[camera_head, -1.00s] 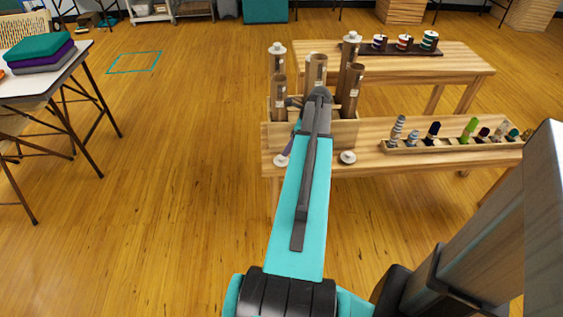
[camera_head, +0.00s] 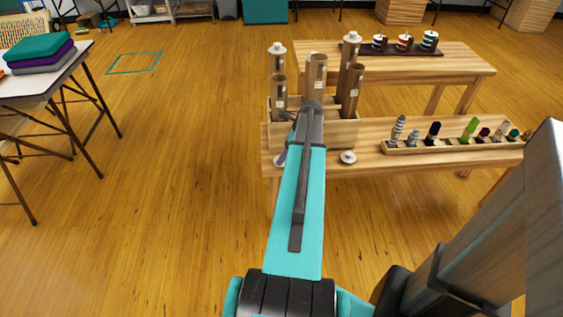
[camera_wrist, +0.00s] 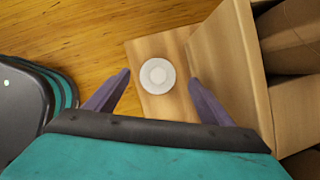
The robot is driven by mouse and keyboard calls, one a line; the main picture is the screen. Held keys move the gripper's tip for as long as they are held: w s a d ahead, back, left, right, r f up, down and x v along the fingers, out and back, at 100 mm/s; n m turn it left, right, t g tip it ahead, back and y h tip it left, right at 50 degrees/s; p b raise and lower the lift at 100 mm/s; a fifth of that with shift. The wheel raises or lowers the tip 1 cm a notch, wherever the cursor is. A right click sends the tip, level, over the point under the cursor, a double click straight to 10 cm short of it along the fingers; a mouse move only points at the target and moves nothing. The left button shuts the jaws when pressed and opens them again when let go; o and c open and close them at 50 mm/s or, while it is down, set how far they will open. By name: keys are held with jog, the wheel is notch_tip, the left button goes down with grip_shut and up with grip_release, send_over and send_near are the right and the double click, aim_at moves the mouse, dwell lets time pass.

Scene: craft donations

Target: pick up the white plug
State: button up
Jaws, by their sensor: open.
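A round white plug (camera_wrist: 158,76) lies flat on the wooden table top (camera_wrist: 150,48) in the wrist view, beside the wall of a wooden box (camera_wrist: 230,60). My gripper (camera_wrist: 159,78) is open, its two purple fingers on either side of the plug in the picture and apart from it. In the head view my arm and gripper mostly hide this plug at the table's left end. A second white plug (camera_head: 348,157) lies in plain view on the table to the right of my arm, in front of the box.
The box (camera_head: 340,132) holds several upright brown cardboard tubes (camera_head: 316,72); two are topped with white plugs. Another table (camera_head: 460,62) stands behind. Floor (camera_head: 170,190) to the left is clear.

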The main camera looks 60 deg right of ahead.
jog(key=shift+x, duration=2.15)
jog(key=shift+a, duration=0.15)
jog(key=shift+c, duration=0.4)
jog(key=c, duration=1)
